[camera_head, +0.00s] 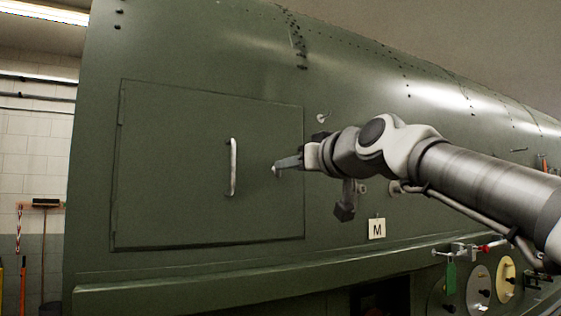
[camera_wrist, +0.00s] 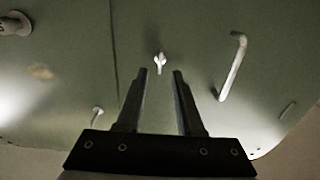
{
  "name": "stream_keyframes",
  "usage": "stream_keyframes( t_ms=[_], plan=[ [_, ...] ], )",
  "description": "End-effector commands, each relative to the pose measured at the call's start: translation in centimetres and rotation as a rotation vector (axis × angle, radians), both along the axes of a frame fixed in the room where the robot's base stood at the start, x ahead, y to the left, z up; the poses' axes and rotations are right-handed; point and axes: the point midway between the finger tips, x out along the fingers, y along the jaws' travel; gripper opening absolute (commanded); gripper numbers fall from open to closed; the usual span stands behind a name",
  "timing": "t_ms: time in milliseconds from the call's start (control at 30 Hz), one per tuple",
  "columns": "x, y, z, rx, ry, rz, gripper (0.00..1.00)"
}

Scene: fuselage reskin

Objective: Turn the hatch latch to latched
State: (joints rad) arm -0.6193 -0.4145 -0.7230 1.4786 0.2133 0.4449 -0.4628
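The closed green hatch (camera_head: 170,160) has a white bar handle (camera_head: 233,167), which also shows in the wrist view (camera_wrist: 233,68). The small pale latch (camera_wrist: 160,62) sits on the hatch between the handle and the hatch seam. In the head view the latch (camera_head: 275,171) shows just at my fingertips. My gripper (camera_wrist: 161,73) is open, with the latch ahead in the gap between its two fingers. In the head view my gripper (camera_head: 287,164) reaches in from the right. I cannot tell whether the fingers touch the latch, or how it is set.
A small pale hook-like fitting (camera_head: 322,117) stands out right of the hatch, above my wrist. A white M placard (camera_head: 377,229) is below my arm. Several round discs (camera_head: 479,289) and a green tag (camera_head: 450,277) are at lower right. A ledge (camera_head: 190,285) runs below the hatch.

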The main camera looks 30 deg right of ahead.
Motion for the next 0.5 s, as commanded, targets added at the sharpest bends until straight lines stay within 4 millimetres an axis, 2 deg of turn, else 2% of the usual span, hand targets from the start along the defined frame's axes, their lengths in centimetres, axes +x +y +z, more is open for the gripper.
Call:
stream_keyframes(
  t_ms=[33,200,500],
  plan=[
    [0.9,0.3,0.2,-0.002,0.002,0.002,0.36],
    [2.7,0.2,0.1,0.0,0.001,0.002,0.36],
    [4.0,0.2,0.0,-0.001,0.0,0.0,0.36]
  ],
)
